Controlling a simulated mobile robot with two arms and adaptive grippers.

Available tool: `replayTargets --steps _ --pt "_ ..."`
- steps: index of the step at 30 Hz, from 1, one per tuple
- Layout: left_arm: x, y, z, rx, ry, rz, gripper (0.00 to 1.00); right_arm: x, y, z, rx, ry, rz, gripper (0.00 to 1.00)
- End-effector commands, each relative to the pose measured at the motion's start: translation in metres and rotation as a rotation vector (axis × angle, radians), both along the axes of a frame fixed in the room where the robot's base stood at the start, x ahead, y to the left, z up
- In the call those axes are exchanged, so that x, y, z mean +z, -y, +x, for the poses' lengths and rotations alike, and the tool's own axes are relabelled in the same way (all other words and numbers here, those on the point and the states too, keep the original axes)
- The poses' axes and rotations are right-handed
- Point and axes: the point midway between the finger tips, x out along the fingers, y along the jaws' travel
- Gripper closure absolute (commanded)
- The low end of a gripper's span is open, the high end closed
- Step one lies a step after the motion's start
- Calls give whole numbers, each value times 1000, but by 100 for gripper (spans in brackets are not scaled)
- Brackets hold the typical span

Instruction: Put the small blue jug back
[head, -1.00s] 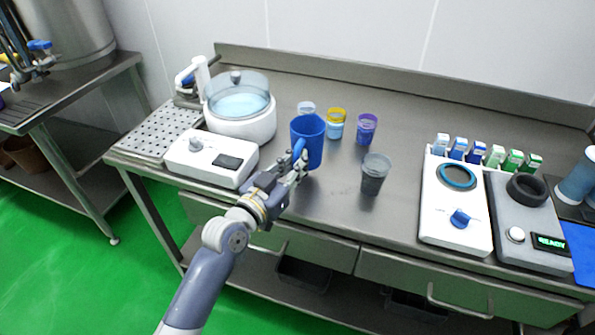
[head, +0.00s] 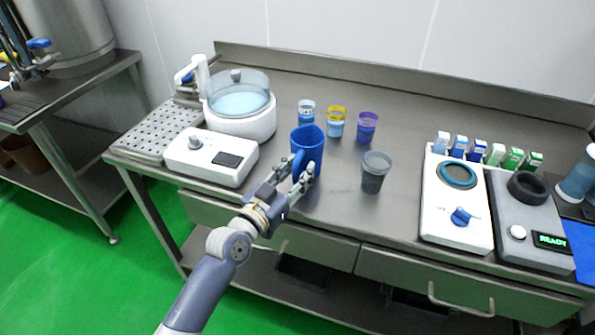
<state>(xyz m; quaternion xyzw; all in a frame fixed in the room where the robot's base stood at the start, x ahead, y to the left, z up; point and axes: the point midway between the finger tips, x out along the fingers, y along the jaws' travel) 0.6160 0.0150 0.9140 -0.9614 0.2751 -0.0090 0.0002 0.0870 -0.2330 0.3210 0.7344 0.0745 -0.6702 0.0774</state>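The small blue jug (head: 309,144) stands upright on the steel counter, left of its middle. Its handle (head: 298,164) points to the front. My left gripper (head: 297,172) is at the handle, with its fingers spread on either side of it; they look open, and any contact is too small to make out. The jug's lower part is partly hidden by the gripper. My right gripper is not in view.
Behind the jug stand a clear cup (head: 306,114), a yellow-rimmed cup (head: 336,124) and a purple-rimmed cup (head: 367,129). A grey cup (head: 375,173) stands to its right. A white machine with a bowl (head: 240,125) and control box (head: 210,158) is left. Bare counter lies front right.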

Motion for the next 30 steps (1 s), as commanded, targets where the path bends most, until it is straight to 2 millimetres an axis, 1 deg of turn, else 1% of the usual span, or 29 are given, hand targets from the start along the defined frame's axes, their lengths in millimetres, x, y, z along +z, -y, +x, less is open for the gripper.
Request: replayTargets --steps 6,8,11,22,27,30 --pt "4 0 0 0 0 -1 66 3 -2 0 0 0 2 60" --pt "2 -3 -4 0 -1 1 66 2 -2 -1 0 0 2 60" --pt "1 -10 -16 1 -2 1 66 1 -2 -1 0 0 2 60" --pt "0 -48 -79 -2 -1 3 66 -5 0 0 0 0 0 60" --pt "0 -60 -96 0 0 1 66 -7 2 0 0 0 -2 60" --pt "0 -62 -100 -1 1 1 66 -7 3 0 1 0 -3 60"
